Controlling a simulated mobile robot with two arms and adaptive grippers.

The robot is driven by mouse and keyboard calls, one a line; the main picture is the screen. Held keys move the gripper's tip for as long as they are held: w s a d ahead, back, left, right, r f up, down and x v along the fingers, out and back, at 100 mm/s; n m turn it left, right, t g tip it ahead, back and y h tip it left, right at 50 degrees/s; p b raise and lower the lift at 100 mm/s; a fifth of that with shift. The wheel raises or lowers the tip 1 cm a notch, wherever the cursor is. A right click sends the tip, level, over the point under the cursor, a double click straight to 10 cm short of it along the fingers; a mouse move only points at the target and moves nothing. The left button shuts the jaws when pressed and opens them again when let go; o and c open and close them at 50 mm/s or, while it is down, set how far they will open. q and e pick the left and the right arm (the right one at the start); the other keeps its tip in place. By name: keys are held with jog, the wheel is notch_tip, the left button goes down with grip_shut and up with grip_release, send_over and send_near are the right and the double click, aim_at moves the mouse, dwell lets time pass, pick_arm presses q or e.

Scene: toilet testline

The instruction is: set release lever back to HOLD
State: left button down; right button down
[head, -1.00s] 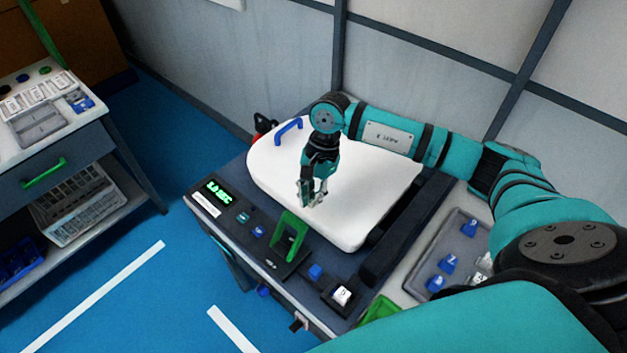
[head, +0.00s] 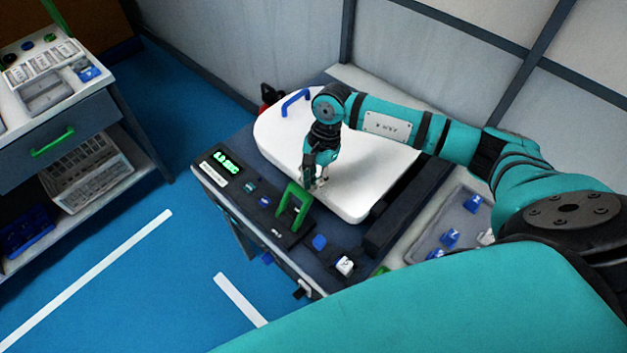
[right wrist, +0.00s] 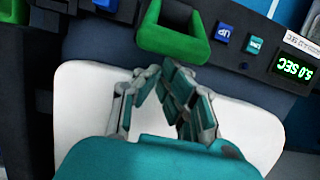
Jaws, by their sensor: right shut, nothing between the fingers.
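The release lever appears to be the green arched handle (head: 293,205) on the dark control panel. It stands up from the panel beside the front edge of the white lid (head: 285,135). In the right wrist view the green handle (right wrist: 185,42) is at top centre, just beyond my fingertips. My right gripper (head: 318,183) points down near the lid's front edge, close behind the lever. No HOLD marking is readable. My left gripper is not in view.
A green-lit display (head: 228,162) sits at the panel's left end; it reads 5.0 SEC in the wrist view. A grey tray (head: 460,215) with blue pieces is at right, a drawer cart (head: 75,130) at left.

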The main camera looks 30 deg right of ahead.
jog(key=shift+a+r, duration=0.1)
jog(key=shift+a, duration=0.05)
jog(key=s+a+r+b, duration=0.1)
jog(key=s+a+b, duration=0.1)
jog(key=a+b, duration=0.4)
jog(key=s+a+r+b, duration=0.1)
jog(key=s+a+b, duration=0.1)
jog(key=a+b, duration=0.4)
jog(key=shift+s+r+b, duration=0.15)
jog(key=shift+r+b, duration=0.25)
jog(key=shift+b, duration=1.6)
